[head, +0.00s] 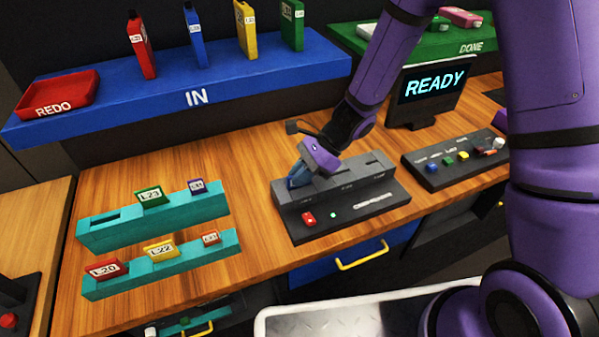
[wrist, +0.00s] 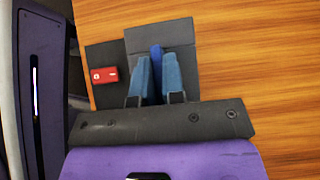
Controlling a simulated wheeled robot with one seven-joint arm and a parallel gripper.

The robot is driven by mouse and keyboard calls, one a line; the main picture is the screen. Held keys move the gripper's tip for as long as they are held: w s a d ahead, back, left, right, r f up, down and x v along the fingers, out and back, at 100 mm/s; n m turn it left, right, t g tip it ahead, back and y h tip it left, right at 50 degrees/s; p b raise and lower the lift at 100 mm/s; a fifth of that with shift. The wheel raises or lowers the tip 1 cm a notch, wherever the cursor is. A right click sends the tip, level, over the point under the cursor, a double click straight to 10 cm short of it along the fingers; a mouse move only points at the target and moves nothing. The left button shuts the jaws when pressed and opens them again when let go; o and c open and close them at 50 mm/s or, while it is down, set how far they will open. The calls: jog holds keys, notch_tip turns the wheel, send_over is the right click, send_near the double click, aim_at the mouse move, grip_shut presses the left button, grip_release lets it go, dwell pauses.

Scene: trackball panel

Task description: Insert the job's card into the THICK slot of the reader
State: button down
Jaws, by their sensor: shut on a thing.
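The reader (head: 350,205) is a dark base with a raised grey block with slots in its top, right of centre in the head view. It also shows in the wrist view (wrist: 180,35) below the fingers. My gripper (head: 294,182) is over the left end of the block. In the wrist view its light blue fingers (wrist: 157,82) are shut on a darker blue card (wrist: 155,58). The card's lower edge is hidden, so I cannot tell whether it is in a slot. The gripper hides that end of the block in the head view.
Two teal racks (head: 100,238) with several labelled cards stand at the left. A blue IN shelf (head: 260,80) with upright cards and a red REDO tray (head: 85,88) is behind. A READY screen (head: 436,85), a button panel (head: 455,165) and a green DONE shelf (head: 430,48) are at the right.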

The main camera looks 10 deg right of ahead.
jog(key=c, duration=1.1)
grip_release()
jog(key=shift+c, duration=0.2)
jog(key=v, duration=1)
jog(key=shift+d+r, duration=0.25)
jog(key=shift+d, duration=0.05)
jog(key=shift+w, duration=0.1)
jog(key=s+d+r+n+t+h, duration=0.3)
jog(key=s+d+r+n, duration=0.4)
jog(key=s+r, duration=0.3)
jog(key=s+d+r+n+t+h, duration=0.4)
jog(key=s+d+r+n, duration=0.3)
jog(key=s+d+r, duration=0.3)
notch_tip(320, 180, up, 5)
jog(key=shift+s+f+n+t+h, duration=0.15)
jog(key=shift+s+n+t+h, duration=0.2)
jog(key=shift+h, duration=0.45)
